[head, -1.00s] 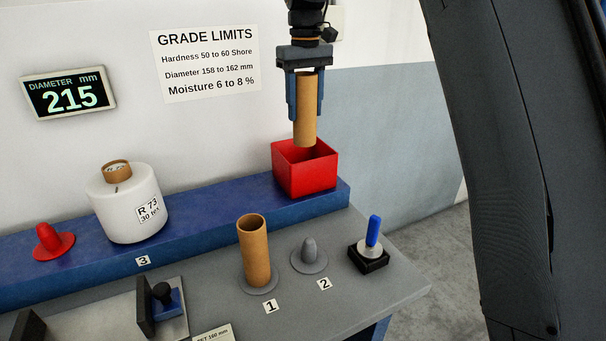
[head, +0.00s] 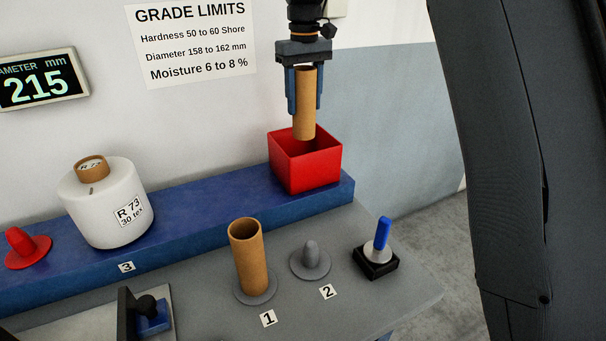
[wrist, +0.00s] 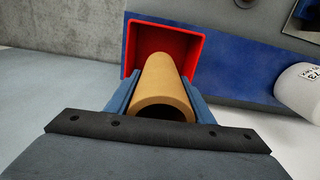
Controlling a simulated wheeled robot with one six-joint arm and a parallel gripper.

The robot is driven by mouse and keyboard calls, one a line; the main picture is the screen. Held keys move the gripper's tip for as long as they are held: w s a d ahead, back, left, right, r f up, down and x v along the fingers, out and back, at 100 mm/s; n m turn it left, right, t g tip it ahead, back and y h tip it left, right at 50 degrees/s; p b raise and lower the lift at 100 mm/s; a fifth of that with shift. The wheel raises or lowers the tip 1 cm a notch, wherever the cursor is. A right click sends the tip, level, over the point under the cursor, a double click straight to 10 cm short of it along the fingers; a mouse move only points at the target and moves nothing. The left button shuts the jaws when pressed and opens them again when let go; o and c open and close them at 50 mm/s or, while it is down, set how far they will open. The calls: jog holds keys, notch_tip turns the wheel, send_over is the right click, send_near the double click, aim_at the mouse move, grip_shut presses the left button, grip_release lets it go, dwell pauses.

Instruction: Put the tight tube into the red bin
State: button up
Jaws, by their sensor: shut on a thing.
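My gripper (head: 304,100) is shut on a brown cardboard tube (head: 305,108) and holds it upright. The tube's lower end is over the opening of the red bin (head: 307,168), at about the height of its back rim. In the wrist view the tube (wrist: 163,85) sits between the two blue fingers, with the red bin (wrist: 196,52) beyond it. I cannot tell how far the tube reaches into the bin. A second brown tube (head: 248,258) stands upright on the peg plate at label 1.
The bin stands on the right end of a blue ledge (head: 215,203). A white yarn bobbin (head: 105,205) and a red peg (head: 24,247) are on its left. An empty grey peg (head: 311,258) at label 2 and a blue-handled tool (head: 381,245) stand on the grey table (head: 345,305).

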notch_tip(320, 180, down, 12)
jog(key=p, duration=0.3)
dwell(0.3)
jog(key=shift+s+a, duration=0.1)
jog(key=o, duration=1)
jog(key=shift+f, duration=0.1)
jog(key=shift+o, duration=0.2)
notch_tip(320, 180, up, 12)
jog(key=b, duration=0.4)
jog(key=shift+r, duration=0.2)
